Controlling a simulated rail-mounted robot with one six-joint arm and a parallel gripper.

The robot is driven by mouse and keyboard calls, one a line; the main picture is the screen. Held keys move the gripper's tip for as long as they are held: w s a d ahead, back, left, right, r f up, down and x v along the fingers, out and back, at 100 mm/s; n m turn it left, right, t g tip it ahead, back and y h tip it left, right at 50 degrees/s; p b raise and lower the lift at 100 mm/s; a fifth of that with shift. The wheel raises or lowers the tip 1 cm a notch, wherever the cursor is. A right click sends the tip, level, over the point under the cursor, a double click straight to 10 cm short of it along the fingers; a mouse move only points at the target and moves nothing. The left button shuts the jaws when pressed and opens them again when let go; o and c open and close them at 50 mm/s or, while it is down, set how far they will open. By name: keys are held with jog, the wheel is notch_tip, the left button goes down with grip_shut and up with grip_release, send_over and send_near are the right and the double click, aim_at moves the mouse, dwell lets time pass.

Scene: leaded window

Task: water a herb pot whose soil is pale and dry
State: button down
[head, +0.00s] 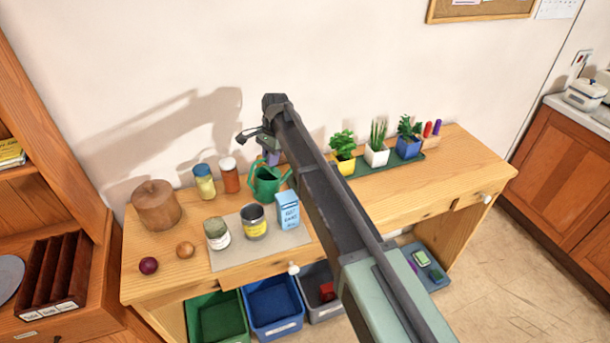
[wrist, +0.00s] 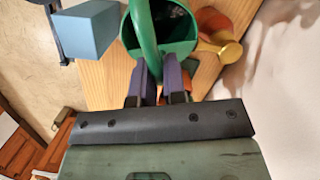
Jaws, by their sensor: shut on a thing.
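A green watering can (head: 266,186) stands at or just above the back of the wooden table; I cannot tell if it touches the wood. My gripper (wrist: 158,82) is shut on the can's handle, and the can (wrist: 178,35) fills the top middle of the wrist view. Three herb pots stand in a row to the right: a yellow pot (head: 346,167), a white pot (head: 377,157) and a blue pot (head: 408,149). All hold green plants. Their soil is too small and covered to judge. My arm crosses the head view between can and pots.
The pots stand on a dark green tray (head: 417,163). A blue carton (head: 287,212), a labelled tin (head: 254,226) and a jar (head: 217,236) stand on a mat before the can. Two lidded jars (head: 204,184) (head: 230,178) are left of it. The table's right front is clear.

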notch_tip(320, 180, up, 6)
jog(key=p, duration=0.6)
jog(key=shift+r, duration=0.1)
jog(key=f+b, duration=0.1)
jog(key=f+t+h+b, duration=0.1)
jog(key=shift+s+a+f+b, duration=0.2)
jog(key=shift+s+f+b, duration=0.1)
jog(key=shift+s, duration=0.05)
jog(key=shift+a+f+t+h, duration=0.15)
jog(key=shift+f+t+h, duration=0.15)
jog(key=shift+r, duration=0.1)
jog(key=shift+s+a, duration=0.1)
